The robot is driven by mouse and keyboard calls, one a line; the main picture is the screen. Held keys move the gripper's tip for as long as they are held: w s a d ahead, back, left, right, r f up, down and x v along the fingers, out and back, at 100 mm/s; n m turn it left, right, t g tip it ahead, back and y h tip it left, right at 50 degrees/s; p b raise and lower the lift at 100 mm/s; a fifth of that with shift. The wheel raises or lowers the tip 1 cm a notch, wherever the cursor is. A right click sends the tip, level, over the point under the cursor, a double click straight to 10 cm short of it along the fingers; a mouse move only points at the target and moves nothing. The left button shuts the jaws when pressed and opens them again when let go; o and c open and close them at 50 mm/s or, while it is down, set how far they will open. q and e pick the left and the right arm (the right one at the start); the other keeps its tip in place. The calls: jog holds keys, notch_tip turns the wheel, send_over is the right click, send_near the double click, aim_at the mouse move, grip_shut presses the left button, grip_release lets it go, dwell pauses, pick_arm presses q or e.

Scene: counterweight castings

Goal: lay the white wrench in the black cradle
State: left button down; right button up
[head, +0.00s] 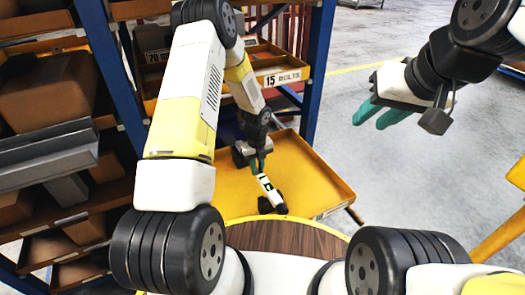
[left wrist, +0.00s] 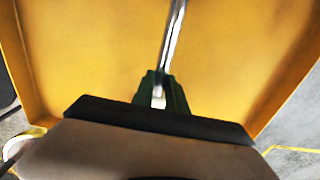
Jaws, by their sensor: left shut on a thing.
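My left gripper (head: 259,165) reaches down over a yellow tray and is shut on a slim tool, which I take to be the white wrench (head: 267,186). In the head view it is a short white piece with dark and green marks, slanting down. In the left wrist view the green fingers (left wrist: 161,96) grip it, and a shiny shaft (left wrist: 174,38) runs away from them. Small black parts (head: 265,205) show at its lower end; I cannot tell whether they are the black cradle. My right gripper (head: 381,113) is open and empty, out to the right.
The yellow tray (head: 318,178) has raised rims, and its floor looks mostly bare. A round wooden top (head: 285,238) is in front of it. A blue-posted rack (head: 318,60) with bins stands behind and left.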

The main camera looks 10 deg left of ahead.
pick_arm(q)
jog(key=shift+f, duration=1.4)
dwell(0.8)
jog(key=c, duration=1.3)
grip_release()
jog(key=shift+o, duration=0.2)
jog(key=shift+r, duration=3.5)
